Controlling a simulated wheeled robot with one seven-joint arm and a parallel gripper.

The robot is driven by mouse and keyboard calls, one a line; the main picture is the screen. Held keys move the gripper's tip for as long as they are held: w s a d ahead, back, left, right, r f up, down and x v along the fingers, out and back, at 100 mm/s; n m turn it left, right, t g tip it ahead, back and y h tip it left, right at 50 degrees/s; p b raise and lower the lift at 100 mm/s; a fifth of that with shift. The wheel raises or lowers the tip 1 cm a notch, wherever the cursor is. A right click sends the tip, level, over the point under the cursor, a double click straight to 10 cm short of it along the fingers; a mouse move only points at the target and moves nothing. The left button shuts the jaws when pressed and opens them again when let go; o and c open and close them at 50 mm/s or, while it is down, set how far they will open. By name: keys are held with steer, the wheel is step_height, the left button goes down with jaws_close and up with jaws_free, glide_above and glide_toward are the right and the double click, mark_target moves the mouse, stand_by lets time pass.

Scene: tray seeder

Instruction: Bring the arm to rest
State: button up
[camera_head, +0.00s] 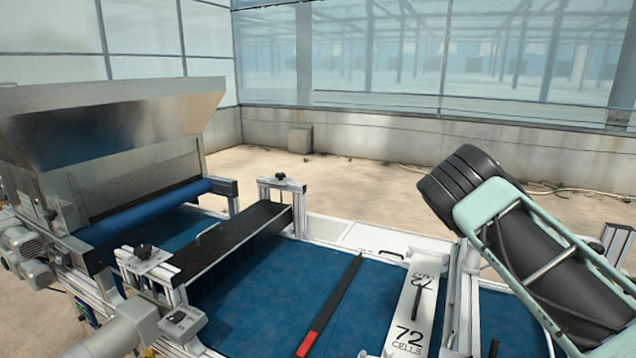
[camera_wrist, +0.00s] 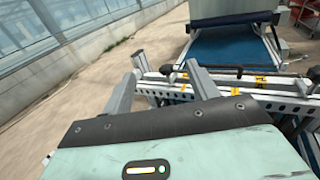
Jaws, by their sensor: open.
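My gripper (camera_wrist: 159,70) shows in the wrist view, its two grey fingers apart with nothing between them. Beyond the fingers are a metal side rail (camera_wrist: 262,95) and the blue belt of the machine. In the head view my mint-green and black arm is raised at the right, over the right end of the tray seeder. My fingers cannot be made out in the head view.
The blue belt (camera_head: 255,275) carries a dark strip with a red end (camera_head: 329,308) and a white plate marked "72 cells" (camera_head: 415,302). A black crossbar (camera_head: 232,238) spans the belt. A metal hopper (camera_head: 100,125) stands left. Bare floor (camera_head: 360,190) lies behind.

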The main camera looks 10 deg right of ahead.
steer(key=s+a+f+m+y, duration=0.5)
steer(key=s+f+m+y, duration=0.15)
steer(key=s+y, duration=0.35)
steer(key=s+a+r+m+t+y, duration=0.25)
steer(key=s+a+m+y, duration=0.2)
steer(key=s+a, duration=0.6)
steer(key=s+a+r+m+t+y, duration=0.25)
steer(key=s+a+m, duration=0.35)
steer(key=a, duration=0.8)
steer(key=s+a+f+n+g+b, duration=0.1)
steer(key=s+a+f+n+b, duration=0.3)
steer(key=s+a, duration=0.3)
steer(key=s+a+f+n+g+y+b, duration=0.1)
steer(key=s+a+f+n+b, duration=0.3)
steer(key=a, duration=0.7)
steer(key=s+f+b, duration=0.1)
steer(key=s+b, duration=0.1)
steer(key=s, duration=0.1)
steer(key=shift+a+g+b, duration=0.2)
steer(key=shift+g+b, duration=0.15)
steer(key=shift+g, duration=0.05)
